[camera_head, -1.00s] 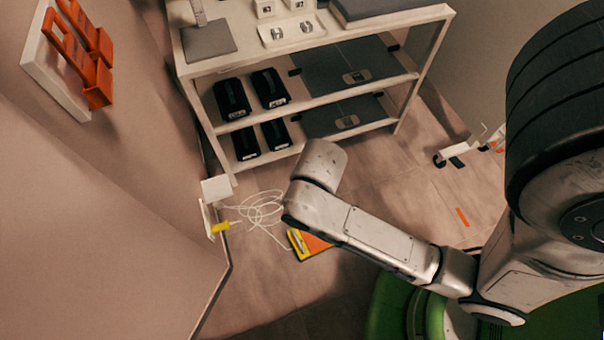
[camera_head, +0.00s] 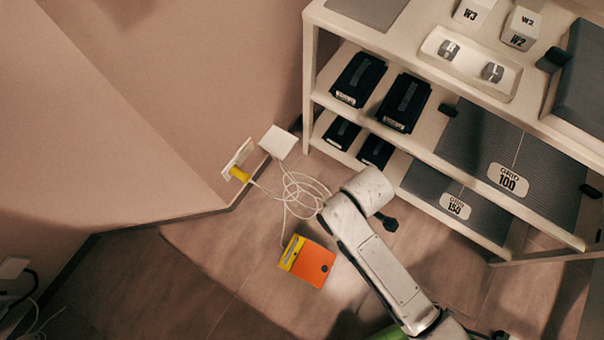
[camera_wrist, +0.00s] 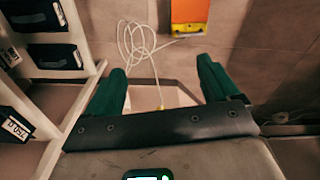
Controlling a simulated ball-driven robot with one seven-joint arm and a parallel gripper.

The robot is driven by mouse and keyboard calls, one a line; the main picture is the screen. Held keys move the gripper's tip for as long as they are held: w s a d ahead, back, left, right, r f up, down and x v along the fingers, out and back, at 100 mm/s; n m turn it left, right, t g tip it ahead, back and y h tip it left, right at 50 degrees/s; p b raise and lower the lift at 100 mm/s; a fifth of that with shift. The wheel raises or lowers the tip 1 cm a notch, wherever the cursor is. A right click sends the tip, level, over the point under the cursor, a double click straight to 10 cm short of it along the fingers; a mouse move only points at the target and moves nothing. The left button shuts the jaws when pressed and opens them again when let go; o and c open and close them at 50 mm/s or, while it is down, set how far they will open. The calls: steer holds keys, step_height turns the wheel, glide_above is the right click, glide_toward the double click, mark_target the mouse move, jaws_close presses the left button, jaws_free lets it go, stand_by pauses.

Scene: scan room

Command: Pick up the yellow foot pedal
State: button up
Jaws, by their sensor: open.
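The yellow foot pedal (camera_head: 307,261) lies flat on the floor. It has a large orange top plate and a yellow end. It also shows at the top edge of the wrist view (camera_wrist: 188,15), where its far part is cut off. A white cable (camera_head: 300,190) runs from it in loose loops. My gripper (camera_wrist: 160,72) is open, with its two dark green fingers apart and no object held between them. The pedal lies beyond the fingertips, up and to the right, not touching them. In the head view my arm mostly hides the gripper.
A yellow plug (camera_head: 240,174) sits at the wall plate beside a white box (camera_head: 277,142). A white shelf unit (camera_head: 310,70) with black cases (camera_head: 358,80) and grey panels stands close on the right. Bare floor (camera_head: 190,275) lies left of the pedal.

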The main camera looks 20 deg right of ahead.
steer(key=w+a+f+n+b, duration=0.1)
steer(key=a+f+n+b, duration=0.35)
steer(key=f, duration=0.55)
steer(key=w+a+f+n+b, duration=0.1)
steer(key=a+f+n+b, duration=0.4)
steer(key=f, duration=0.5)
steer(key=n+b, duration=0.7)
steer(key=b, duration=0.1)
glide_above(291, 250)
steer(key=shift+m, duration=0.25)
steer(key=f, duration=1.2)
steer(key=shift+d+f, duration=0.2)
steer(key=shift+f, duration=0.1)
steer(key=f+b, duration=0.1)
steer(key=f, duration=0.1)
steer(key=f+b, duration=0.2)
steer(key=f, duration=0.1)
steer(key=shift+s+a+f, duration=0.1)
steer(key=shift+a+f, duration=0.1)
step_height(291, 250, down, 6)
steer(key=b, duration=0.4)
steer(key=shift+b, duration=0.4)
steer(key=shift+r, duration=0.1)
jaws_close()
